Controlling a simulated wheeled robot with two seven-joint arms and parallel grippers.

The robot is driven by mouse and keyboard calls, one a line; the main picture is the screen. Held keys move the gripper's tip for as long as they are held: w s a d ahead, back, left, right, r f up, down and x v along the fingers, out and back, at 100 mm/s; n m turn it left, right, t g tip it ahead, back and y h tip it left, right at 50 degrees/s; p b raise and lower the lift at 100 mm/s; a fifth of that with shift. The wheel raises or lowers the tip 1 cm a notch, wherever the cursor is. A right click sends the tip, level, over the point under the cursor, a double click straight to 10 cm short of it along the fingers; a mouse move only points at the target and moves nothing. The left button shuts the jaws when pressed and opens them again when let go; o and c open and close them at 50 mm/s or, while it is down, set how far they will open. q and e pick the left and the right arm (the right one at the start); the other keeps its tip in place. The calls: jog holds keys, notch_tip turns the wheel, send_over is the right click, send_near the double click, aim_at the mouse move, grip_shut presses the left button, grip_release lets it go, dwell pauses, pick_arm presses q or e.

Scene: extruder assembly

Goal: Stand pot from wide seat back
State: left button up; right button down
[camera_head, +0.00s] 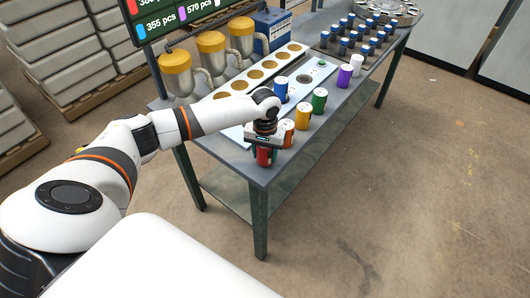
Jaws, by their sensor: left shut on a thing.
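My left gripper (264,141) points down at the near end of the table and is shut on a red pot (264,157), which looks upright. Whether the red pot's base touches the table is hard to tell. A row of upright pots runs away from it: orange (287,133), yellow (303,116), green (319,101), purple (344,77) and white (357,66). A blue pot (281,90) stands on the grey plate (325,68) beside a dark round seat (304,79). My right gripper is out of view.
A pale strip with several yellow round seats (255,76) lies behind the grey plate. Several yellow-topped hoppers (211,43) and a blue box (272,27) line the back edge. Blue-capped pieces (363,48) crowd the far end. The table's front edge (320,134) has free room.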

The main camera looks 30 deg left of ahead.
pick_arm(q)
jog(key=shift+f, duration=0.4)
dwell(0.3)
jog(key=o, duration=1.1)
jog(key=shift+o, duration=0.2)
